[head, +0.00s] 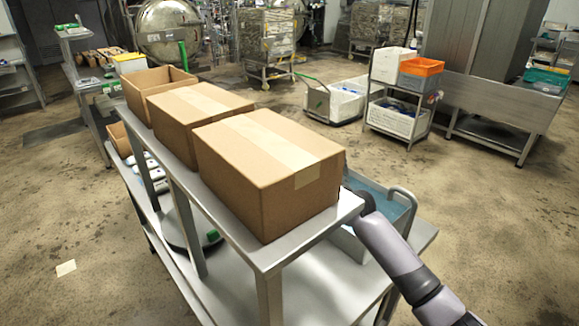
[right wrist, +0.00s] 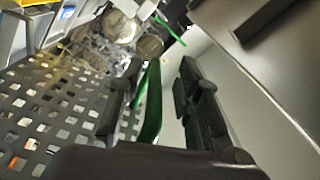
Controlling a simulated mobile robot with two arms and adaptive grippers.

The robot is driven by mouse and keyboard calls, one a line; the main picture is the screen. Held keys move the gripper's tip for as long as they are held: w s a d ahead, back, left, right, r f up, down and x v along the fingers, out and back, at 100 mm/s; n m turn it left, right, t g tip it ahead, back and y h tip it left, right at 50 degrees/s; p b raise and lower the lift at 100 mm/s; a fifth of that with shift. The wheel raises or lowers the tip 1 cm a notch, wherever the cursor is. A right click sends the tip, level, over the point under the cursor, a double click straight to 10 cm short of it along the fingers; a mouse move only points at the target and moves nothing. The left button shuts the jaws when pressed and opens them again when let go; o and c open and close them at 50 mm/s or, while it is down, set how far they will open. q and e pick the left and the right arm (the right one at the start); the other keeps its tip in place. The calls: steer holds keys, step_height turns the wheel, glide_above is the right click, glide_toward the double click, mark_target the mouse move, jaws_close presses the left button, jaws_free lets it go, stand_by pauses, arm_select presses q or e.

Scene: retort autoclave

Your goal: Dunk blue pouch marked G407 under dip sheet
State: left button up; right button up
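No pouch marked G407 can be made out in either view. A basin of blue liquid (head: 378,197) sits on the lower shelf of the metal rack, partly hidden by the boxes and my right arm. In the right wrist view a dark perforated sheet (right wrist: 45,112) lies to the left of my right gripper (right wrist: 155,98). That gripper's dark fingers stand apart. A green strip-like thing (right wrist: 150,108) shows between them, nearer the left finger; I cannot tell whether it touches. In the head view the right gripper is hidden behind the rack and box. My left gripper is not in view.
Cardboard boxes (head: 272,165) line the rack's upper shelf (head: 265,258) and block the view behind. The lower shelf's front (head: 330,285) is bare. A cart with an orange bin (head: 421,67) stands farther back. Open floor (head: 490,215) lies at the right.

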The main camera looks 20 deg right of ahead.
steer(key=v, duration=1.2)
